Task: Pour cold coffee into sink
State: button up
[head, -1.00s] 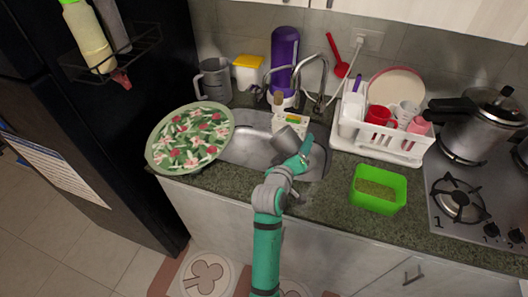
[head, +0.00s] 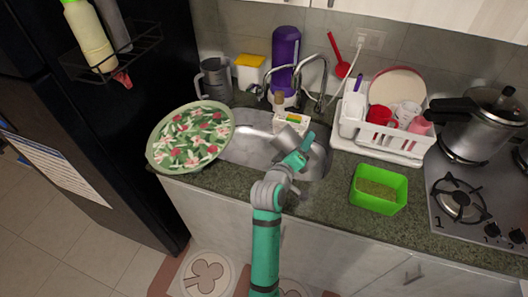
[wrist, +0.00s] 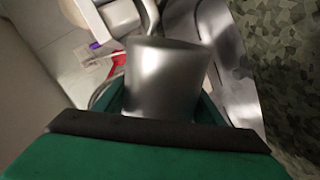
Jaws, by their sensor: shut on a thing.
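A grey metal cup (head: 286,139) is held tilted over the sink (head: 245,150), its mouth end toward the upper left in the head view. My gripper (head: 303,152) is shut on it, above the right part of the basin. In the wrist view the shiny cup (wrist: 165,80) fills the middle, between the green fingers. The cup's inside and any coffee are not visible. The faucet (head: 318,75) stands behind the sink.
A floral round tray (head: 190,137) overlaps the sink's left side. A white dish rack (head: 385,148) with cups stands to the right. A green container (head: 378,189) sits on the counter in front of it, left of the stove (head: 470,195).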

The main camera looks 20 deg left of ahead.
jog(key=shift+a, duration=0.3)
jog(key=shift+w, duration=0.1)
jog(key=shift+d, duration=0.1)
jog(key=shift+n, duration=0.3)
jog(key=shift+a, duration=0.25)
jog(key=shift+d+f, duration=0.1)
jog(key=shift+d, duration=0.5)
jog(key=shift+d+n+h, duration=0.2)
jog(key=shift+n+h, duration=0.1)
jog(key=shift+a, duration=0.65)
jog(key=shift+n, duration=0.3)
